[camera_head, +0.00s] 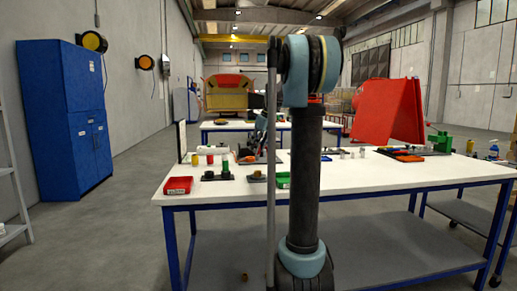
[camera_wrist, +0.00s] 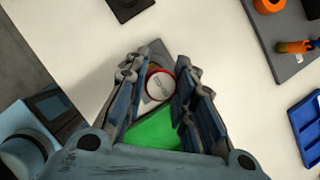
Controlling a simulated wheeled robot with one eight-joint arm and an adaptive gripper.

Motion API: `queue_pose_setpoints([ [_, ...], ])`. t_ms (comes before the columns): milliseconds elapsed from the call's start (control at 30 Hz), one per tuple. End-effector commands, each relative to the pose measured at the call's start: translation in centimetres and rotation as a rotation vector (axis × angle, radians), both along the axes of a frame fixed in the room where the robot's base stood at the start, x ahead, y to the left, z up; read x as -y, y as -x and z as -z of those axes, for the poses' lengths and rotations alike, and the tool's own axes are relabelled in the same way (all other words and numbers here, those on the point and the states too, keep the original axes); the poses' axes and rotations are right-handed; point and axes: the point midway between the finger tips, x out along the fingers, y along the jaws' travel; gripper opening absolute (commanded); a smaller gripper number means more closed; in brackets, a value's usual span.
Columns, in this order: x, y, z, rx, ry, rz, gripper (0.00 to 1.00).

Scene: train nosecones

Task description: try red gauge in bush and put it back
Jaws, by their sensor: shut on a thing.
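In the wrist view my gripper (camera_wrist: 158,74) is closed around a round piece with a red rim and a pale, marked end face, the red gauge (camera_wrist: 159,87). A grey block (camera_wrist: 158,48) lies beyond it, with a bit of brown showing beside the gauge. I cannot tell whether the gauge is in the bush or above it. In the head view a dark block with a brass-coloured bush (camera_head: 257,174) stands near the table's front edge. A dark rack (camera_head: 217,177) with a green piece stands to its left. My arm hides much of the work area.
A red bin (camera_head: 178,185) stands at the table's front left, and a green bin (camera_head: 283,180) is partly behind my arm; green also shows under my fingers. A blue bin (camera_wrist: 307,130) is at the wrist view's right. The white tabletop (camera_head: 380,178) is clear at front right.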

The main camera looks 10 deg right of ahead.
Motion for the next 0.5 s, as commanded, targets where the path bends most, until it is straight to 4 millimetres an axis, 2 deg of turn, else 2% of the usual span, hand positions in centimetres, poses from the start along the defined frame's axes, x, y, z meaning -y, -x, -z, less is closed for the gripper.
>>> queue_pose_setpoints([
  [233,0.2,0.0,0.6,0.0,0.0,0.002,0.0],
  [500,0.2,0.0,2.2,0.0,0.0,0.002,0.0],
])
